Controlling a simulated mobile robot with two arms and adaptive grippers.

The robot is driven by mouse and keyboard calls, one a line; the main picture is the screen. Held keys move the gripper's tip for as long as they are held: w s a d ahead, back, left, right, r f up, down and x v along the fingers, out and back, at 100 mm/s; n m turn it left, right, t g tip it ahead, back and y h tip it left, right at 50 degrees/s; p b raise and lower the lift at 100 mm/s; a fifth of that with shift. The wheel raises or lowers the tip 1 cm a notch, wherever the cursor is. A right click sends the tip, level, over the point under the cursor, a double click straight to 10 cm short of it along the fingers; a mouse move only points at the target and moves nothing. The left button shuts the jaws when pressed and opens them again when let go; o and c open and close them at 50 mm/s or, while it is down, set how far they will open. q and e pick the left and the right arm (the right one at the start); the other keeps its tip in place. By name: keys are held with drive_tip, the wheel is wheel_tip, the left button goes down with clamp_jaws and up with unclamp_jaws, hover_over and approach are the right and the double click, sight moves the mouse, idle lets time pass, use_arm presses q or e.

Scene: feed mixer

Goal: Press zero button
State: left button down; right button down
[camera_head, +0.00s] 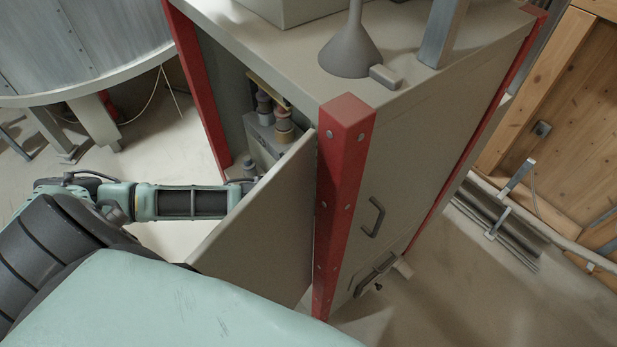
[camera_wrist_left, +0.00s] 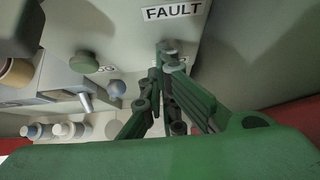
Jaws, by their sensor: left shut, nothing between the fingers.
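In the left wrist view, my left gripper (camera_wrist_left: 161,58) is shut and empty, its green fingers together close to a pale control panel (camera_wrist_left: 215,45). A white FAULT label (camera_wrist_left: 174,11) sits just above the fingertips. A round green button (camera_wrist_left: 84,62) and a small blue-grey knob or button (camera_wrist_left: 116,88) are to the left of the fingers. No zero marking is readable, and another label is partly hidden. Whether the fingertips touch the panel I cannot tell. In the head view, the open cabinet door (camera_head: 262,225) hides my left gripper. My right gripper is not in view.
The beige cabinet (camera_head: 425,110) has red corner posts (camera_head: 340,190). The open door stands beside my left arm. A metal lever (camera_wrist_left: 82,97) and several grey fittings (camera_wrist_left: 60,130) are left of the gripper. Open floor (camera_head: 465,290) lies right of the cabinet.

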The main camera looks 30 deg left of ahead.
use_arm(q)
drive_tip(key=v, duration=1.1)
drive_tip(key=shift+s+f, duration=0.3)
drive_tip(key=shift+d, duration=0.1)
